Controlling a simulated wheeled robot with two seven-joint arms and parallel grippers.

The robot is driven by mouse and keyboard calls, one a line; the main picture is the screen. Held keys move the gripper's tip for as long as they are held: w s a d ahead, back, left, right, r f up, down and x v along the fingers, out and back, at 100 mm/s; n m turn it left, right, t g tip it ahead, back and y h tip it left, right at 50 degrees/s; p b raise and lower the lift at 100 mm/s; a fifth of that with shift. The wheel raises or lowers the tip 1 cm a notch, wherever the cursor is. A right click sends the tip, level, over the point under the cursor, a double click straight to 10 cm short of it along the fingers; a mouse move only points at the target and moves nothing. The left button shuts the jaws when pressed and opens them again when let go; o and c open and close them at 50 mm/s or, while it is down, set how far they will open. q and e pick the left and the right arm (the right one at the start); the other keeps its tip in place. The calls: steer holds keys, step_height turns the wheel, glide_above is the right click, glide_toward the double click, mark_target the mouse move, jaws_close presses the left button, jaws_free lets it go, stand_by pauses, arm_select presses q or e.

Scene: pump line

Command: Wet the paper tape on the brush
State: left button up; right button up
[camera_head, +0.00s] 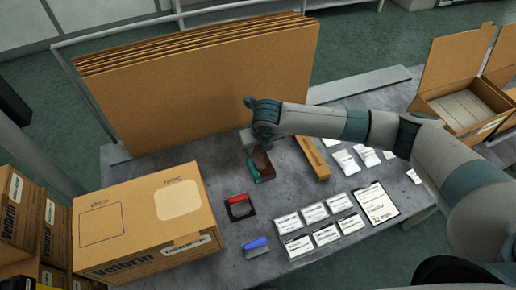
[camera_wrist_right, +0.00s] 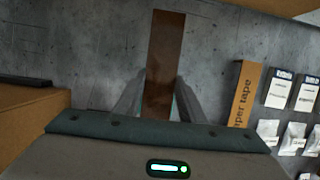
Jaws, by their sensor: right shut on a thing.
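My right gripper (camera_head: 263,146) reaches down over the middle of the table. It is shut on a brown strip of paper tape (camera_wrist_right: 165,45), which sticks out past the fingertips in the right wrist view. In the head view the brown strip (camera_head: 263,162) lies just below the gripper, against a small teal object (camera_head: 253,172). This may be the brush holder; its bristles cannot be made out. Whether the strip touches the brush, I cannot tell. A long box (camera_head: 312,158) lies to the right; its side reads "paper tape" in the right wrist view (camera_wrist_right: 244,95). My left gripper is out of view.
A large closed carton (camera_head: 140,225) stands at the left front. Flat cardboard sheets (camera_head: 200,80) stand behind. A red-handled tool (camera_head: 239,206) and a blue-handled scraper (camera_head: 256,246) lie in front. Label cards (camera_head: 313,212) and a clipboard (camera_head: 376,204) are at the right.

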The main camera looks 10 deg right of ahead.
steer(key=shift+r, duration=0.1)
step_height(320, 180, up, 5)
steer(key=p, duration=0.5)
steer(key=shift+r+p, duration=0.45)
steer(key=shift+r, duration=0.45)
